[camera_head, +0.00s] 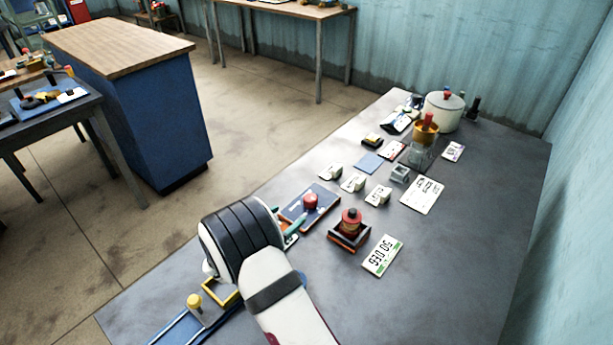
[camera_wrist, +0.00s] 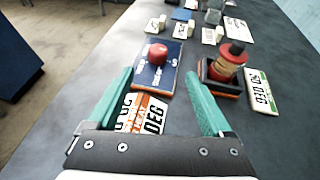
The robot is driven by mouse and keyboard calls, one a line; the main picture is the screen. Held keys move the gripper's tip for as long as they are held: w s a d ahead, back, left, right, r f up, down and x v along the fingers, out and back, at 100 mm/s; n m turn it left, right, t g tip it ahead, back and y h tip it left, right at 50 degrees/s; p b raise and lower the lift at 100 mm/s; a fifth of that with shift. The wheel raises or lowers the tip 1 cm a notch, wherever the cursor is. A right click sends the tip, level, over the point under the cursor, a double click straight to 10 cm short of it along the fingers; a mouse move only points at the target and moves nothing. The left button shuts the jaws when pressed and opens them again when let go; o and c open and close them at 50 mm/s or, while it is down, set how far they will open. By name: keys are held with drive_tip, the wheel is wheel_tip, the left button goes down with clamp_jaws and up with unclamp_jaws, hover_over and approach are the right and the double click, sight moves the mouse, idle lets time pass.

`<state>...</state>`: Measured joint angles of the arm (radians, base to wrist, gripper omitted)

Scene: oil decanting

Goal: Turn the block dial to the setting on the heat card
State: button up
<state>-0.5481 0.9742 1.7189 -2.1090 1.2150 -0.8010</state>
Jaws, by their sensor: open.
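The block dial is a red round knob (camera_head: 310,200) on a dark blue plate with white markings (camera_head: 326,194). In the wrist view the knob (camera_wrist: 157,52) is just beyond my fingertips. My gripper (camera_wrist: 159,80) is open with nothing between its green fingers, over the near end of the plate (camera_wrist: 166,84). In the head view my wrist hides most of it. A green-edged card (camera_head: 383,255) appears to read "50 DEG", upside down. I cannot tell which is the heat card.
A red-capped bottle (camera_head: 350,222) stands in a dark holder right of the dial, close to my right finger. White blocks (camera_head: 353,182), a pot (camera_head: 443,112) and cards stand farther back. A yellow-topped peg (camera_head: 194,301) is near the front. The table's right side is clear.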

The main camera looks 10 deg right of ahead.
sight(309, 198)
drive_tip(key=x, duration=1.5)
drive_tip(key=shift+w+d+f, duration=0.15)
drive_tip(key=shift+w+f, duration=0.1)
drive_tip(key=shift+w, duration=0.1)
clamp_jaws()
drive_tip(key=m+g+h, duration=0.2)
drive_tip(key=shift+h, duration=0.3)
drive_tip(key=shift+m+g, duration=0.3)
drive_tip(key=shift+m, duration=0.2)
unclamp_jaws()
drive_tip(key=v, duration=1.6)
drive_tip(key=shift+f, duration=0.2)
